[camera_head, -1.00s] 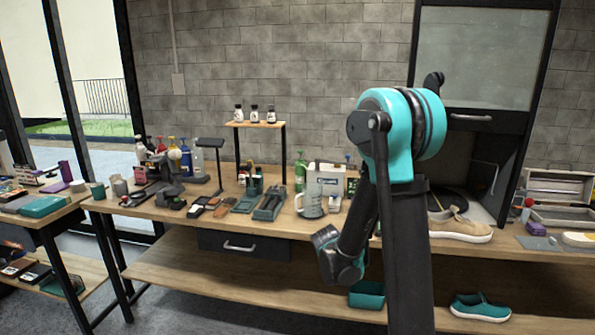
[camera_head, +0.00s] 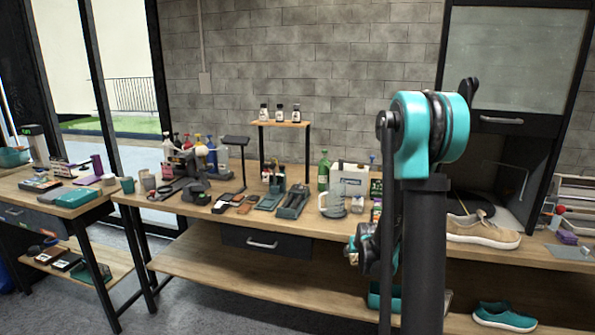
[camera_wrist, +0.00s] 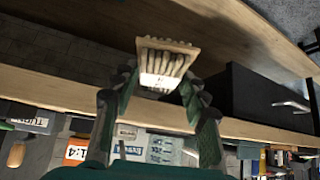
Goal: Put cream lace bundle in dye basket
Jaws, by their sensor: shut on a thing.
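In the wrist view the cream lace bundle (camera_wrist: 165,62) is between the fingertips of my gripper (camera_wrist: 160,84). It looks like several pale strands on a tan backing with a white band. My gripper is shut on it and holds it in the air, with wooden bench boards beyond. In the head view my arm hides the gripper and the bundle. I cannot tell which container is the dye basket. A teal container (camera_head: 13,157) stands on the far-left table, partly cut off by the picture edge.
The long workbench (camera_head: 290,213) holds bottles, tools, a pitcher (camera_head: 334,201) and a tan shoe (camera_head: 482,231). A teal shoe (camera_head: 504,317) is on its lower shelf. The left table (camera_head: 110,188) carries boxes and cups. Grey floor shows between the tables.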

